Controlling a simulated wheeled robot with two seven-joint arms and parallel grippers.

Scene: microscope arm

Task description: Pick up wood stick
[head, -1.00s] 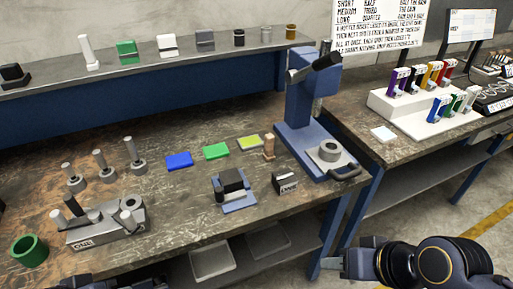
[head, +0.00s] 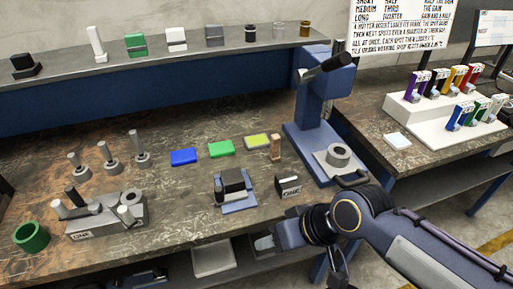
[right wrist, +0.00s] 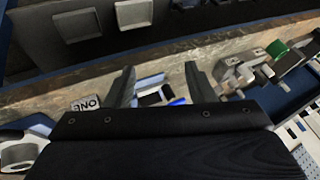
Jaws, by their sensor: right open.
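The wood stick (head: 275,147) is a short, light-brown upright piece on the worn bench, just left of the blue microscope stand (head: 312,110). My right gripper (head: 264,243) is at the bench's front edge, below and well apart from the stick. In the right wrist view its two fingers (right wrist: 161,80) are spread with nothing held between them, and I cannot make out the stick there.
A blue-based black fixture (head: 236,188) and a small block marked ONE (head: 288,187) stand between my right gripper and the stick. Blue (head: 184,157), green (head: 221,148) and yellow-green (head: 258,142) pads lie to its left. A ring-topped microscope base (head: 338,157) is to its right.

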